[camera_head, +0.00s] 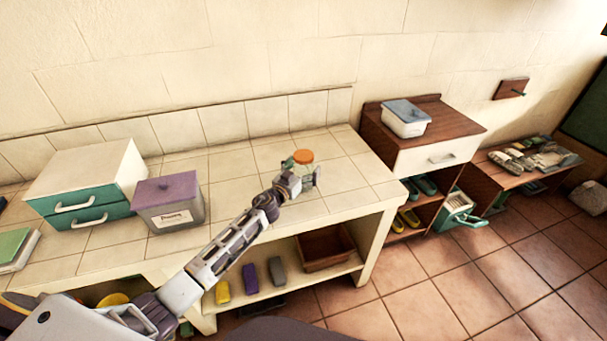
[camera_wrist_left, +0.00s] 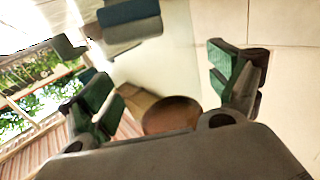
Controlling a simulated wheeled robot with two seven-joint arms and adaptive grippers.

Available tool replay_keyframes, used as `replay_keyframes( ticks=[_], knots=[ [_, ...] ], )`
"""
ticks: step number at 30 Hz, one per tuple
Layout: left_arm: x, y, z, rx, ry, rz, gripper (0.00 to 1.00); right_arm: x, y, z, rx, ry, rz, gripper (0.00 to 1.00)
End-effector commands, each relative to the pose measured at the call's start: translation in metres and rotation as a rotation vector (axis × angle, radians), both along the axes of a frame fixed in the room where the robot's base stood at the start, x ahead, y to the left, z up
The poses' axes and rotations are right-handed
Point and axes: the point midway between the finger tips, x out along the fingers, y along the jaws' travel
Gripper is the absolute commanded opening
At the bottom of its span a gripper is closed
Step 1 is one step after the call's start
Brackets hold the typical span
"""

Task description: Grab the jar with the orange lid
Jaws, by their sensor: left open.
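The jar with the orange lid (camera_head: 303,157) stands on the tiled counter near its right part, lid up. My left gripper (camera_head: 301,172) is at the jar, its fingers around or beside the body just below the lid; the overlap hides most of the jar. In the left wrist view the green-padded fingers (camera_wrist_left: 168,90) are spread wide apart. A brownish-orange round surface (camera_wrist_left: 170,115), which looks like the jar's lid, shows between them, with a gap to the right finger. I cannot tell whether either finger touches the jar. My right gripper is not in view.
A purple-lidded bin (camera_head: 172,203) and a teal drawer unit (camera_head: 88,189) stand left on the counter (camera_head: 230,170). A lidded container (camera_head: 405,118) sits on the wooden cabinet at right. The counter around the jar is clear. A brown tray (camera_head: 325,248) is on the shelf below.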

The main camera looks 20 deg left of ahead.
Motion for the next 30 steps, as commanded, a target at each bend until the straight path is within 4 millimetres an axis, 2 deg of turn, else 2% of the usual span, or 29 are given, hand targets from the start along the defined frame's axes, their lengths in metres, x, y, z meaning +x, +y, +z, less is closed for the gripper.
replay_keyframes(
  ticks=[5, 18, 30],
  knots=[
    [-0.0002, 0.0001, -0.0001, 0.0, 0.0, 0.0, 0.9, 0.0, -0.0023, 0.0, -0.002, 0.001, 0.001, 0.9],
    [-0.0001, 0.0002, -0.0001, 0.001, 0.0, 0.0, 0.35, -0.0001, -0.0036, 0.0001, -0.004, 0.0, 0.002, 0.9],
    [0.0002, 0.0006, 0.0055, 0.002, -0.003, 0.0, 0.35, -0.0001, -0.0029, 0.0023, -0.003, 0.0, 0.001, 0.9]
  ],
)
